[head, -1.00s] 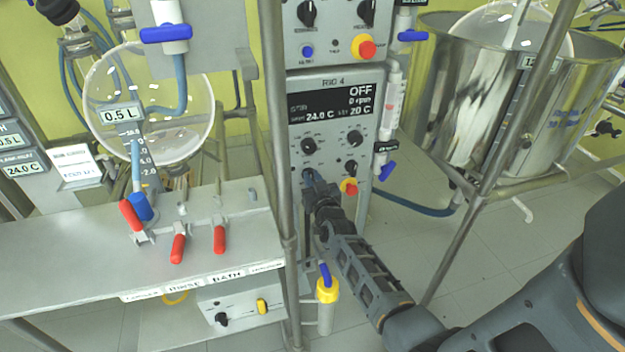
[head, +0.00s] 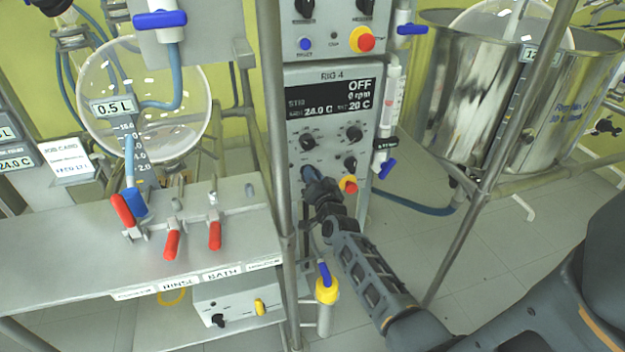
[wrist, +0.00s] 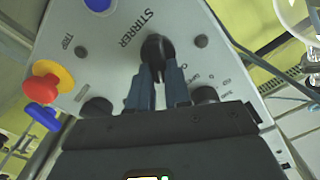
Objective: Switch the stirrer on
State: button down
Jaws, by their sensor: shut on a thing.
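The RIG 4 control panel (head: 329,120) stands at centre in the head view. Its dark display (head: 331,97) reads OFF, 0 rpm, 24.0 C and 20 C. My gripper (head: 310,177) is at the panel's lower left and hides what it holds there. In the wrist view my gripper (wrist: 158,78) has both fingers closed around a black knob (wrist: 157,46) beside the word STIRRER. The fingers cover part of the knob, and its exact pointer setting cannot be read.
A red and yellow stop button (head: 348,185) sits just right of my gripper. A metal post (head: 279,150) stands close on the left. A blue-handled valve (head: 386,169) is at the right. A bench with red-handled valves (head: 172,240) lies further left.

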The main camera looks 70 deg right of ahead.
jog(key=m, duration=0.1)
jog(key=m+b, duration=0.1)
jog(key=m, duration=0.3)
jog(key=shift+s+d+f, duration=0.15)
jog(key=shift+s+f, duration=0.05)
jog(key=shift+f, duration=0.1)
jog(key=shift+m+b, duration=0.3)
jog(key=c, duration=1.1)
grip_release()
jog(key=shift+o, duration=0.2)
jog(key=p+v, duration=0.3)
jog(key=v, duration=0.4)
jog(key=shift+s+a, duration=0.25)
jog(key=shift+a, duration=0.05)
